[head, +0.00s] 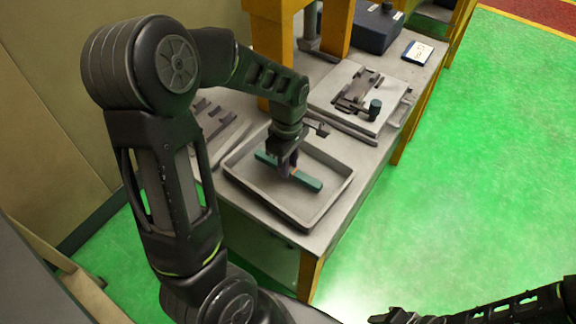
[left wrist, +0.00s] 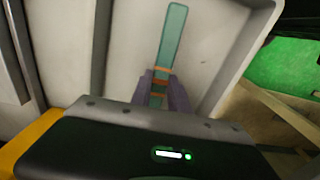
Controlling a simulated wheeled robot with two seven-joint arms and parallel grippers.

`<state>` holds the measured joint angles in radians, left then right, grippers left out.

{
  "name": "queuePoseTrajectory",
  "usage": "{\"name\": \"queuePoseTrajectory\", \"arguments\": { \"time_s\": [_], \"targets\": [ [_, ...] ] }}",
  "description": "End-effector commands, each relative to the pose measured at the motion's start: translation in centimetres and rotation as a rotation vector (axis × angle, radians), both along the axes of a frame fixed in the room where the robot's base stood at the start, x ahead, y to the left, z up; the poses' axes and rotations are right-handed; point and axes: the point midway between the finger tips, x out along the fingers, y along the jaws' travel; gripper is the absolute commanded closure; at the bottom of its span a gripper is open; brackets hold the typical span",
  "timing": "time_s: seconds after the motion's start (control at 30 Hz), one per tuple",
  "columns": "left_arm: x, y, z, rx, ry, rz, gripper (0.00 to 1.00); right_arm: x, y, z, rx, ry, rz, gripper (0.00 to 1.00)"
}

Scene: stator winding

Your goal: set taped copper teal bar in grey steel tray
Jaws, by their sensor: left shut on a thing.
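The teal bar (head: 305,181) is long and narrow and lies over the floor of the grey steel tray (head: 240,182), inside its rim. My left gripper (head: 287,168) reaches down into the tray and is shut on the bar near its middle. In the left wrist view the teal bar (left wrist: 172,40) runs away from the fingers of my left gripper (left wrist: 160,90), with orange-copper bands between them. I cannot tell whether the bar touches the tray floor. My right gripper (head: 392,318) is partly in view at the bottom edge, and its jaws are unclear.
The tray stands on a grey bench (head: 343,215) near its front edge. A flat plate with a clamp fixture (head: 362,95) lies behind it. A dark blue box (head: 375,27) stands at the back. Yellow posts (head: 272,50) rise behind the tray. Green floor is open to the right.

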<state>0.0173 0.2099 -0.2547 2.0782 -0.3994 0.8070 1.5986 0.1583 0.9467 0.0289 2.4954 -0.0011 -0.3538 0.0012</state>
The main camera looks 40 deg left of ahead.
Motion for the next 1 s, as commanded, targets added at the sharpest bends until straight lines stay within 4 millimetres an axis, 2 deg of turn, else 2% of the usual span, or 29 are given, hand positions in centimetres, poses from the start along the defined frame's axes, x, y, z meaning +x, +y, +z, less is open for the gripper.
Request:
{"name": "queuePoseTrajectory", "arguments": {
  "time_s": [0.1,0.5,0.53,0.77,1.0],
  "targets": [
    [0.0,0.0,-1.2,0.000,0.001,0.000,1.00,0.0,0.0,0.1,0.000,0.000,0.000,0.64],
    [0.0,0.0,-1.8,0.000,-0.001,0.000,1.00,0.0,0.0,-0.3,0.000,0.000,0.000,0.64],
    [0.0,0.0,-1.6,0.000,0.000,0.000,0.76,0.0,0.0,-0.2,0.000,0.000,0.000,0.64],
    [0.0,0.0,-1.6,0.000,0.000,0.000,0.57,0.0,0.0,-0.2,0.000,0.000,0.000,0.64],
    [0.0,0.0,-1.6,0.000,0.000,0.000,0.57,0.0,0.0,-0.1,0.000,0.000,0.000,0.64]
  ]
}}
